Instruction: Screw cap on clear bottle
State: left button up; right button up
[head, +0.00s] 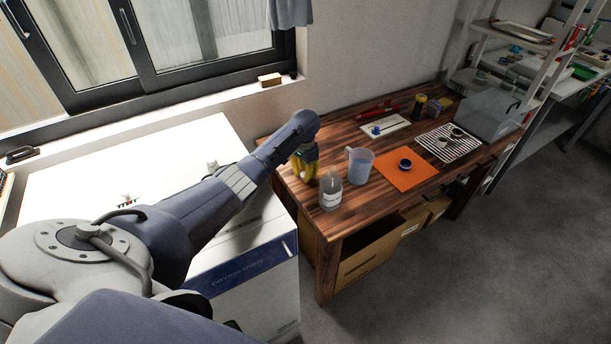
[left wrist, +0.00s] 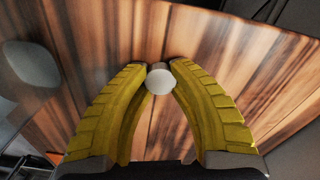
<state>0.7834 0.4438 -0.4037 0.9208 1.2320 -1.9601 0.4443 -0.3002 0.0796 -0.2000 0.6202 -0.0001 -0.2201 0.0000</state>
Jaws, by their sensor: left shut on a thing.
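The clear bottle (head: 330,194) stands upright on the wooden table near its left front corner, with a pale label on its side. My left gripper (head: 306,166) is over the table's left end, behind and left of the bottle, pointing down. In the left wrist view its yellow fingers (left wrist: 161,80) are shut on a small white round thing, which looks like the cap (left wrist: 160,82). The cap is apart from the bottle. A grey rounded shape at the left of the wrist view may be the bottle. My right gripper is not in view.
An orange mat (head: 395,180) holds a dark blue ring-like item (head: 405,164). The white drying oven (head: 255,257) adjoins the table's left side.

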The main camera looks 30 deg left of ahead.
pick_arm(q)
jog(key=shift+r, duration=0.1)
notch_tip(320, 180, up, 20)
dwell(0.9)
